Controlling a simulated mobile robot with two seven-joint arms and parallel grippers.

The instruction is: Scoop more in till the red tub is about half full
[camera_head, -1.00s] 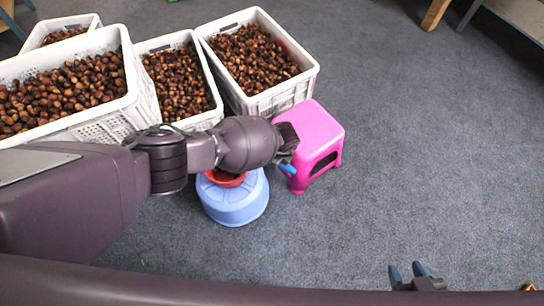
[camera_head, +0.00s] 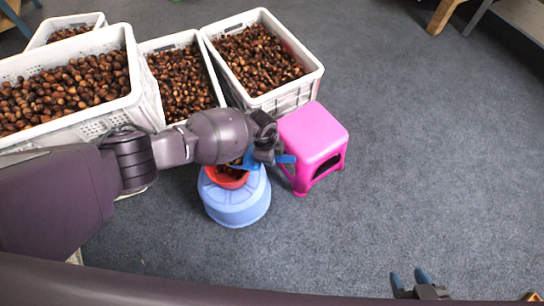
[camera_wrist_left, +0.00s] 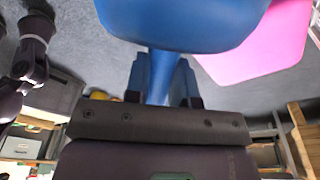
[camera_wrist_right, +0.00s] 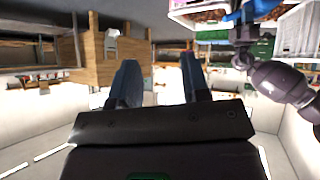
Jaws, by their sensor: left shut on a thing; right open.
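The red tub (camera_head: 229,180) stands on an upturned light blue basin (camera_head: 236,205), and brown chestnuts show inside it; my left arm partly hides it, so its fill level is hard to judge. My left gripper (camera_head: 272,158) is right above the tub, shut on the handle of a blue scoop (camera_head: 246,162). In the left wrist view the scoop (camera_wrist_left: 185,22) fills the top, its handle between the fingers. My right gripper (camera_head: 410,282) is open and empty at the bottom right, far from the tub; its parted fingers show in the right wrist view (camera_wrist_right: 160,85).
White crates of chestnuts stand at the left and back, one (camera_head: 315,80) just behind a pink stool (camera_head: 312,140). The stool is close to the right of the basin. The grey carpet (camera_head: 430,150) to the right is clear.

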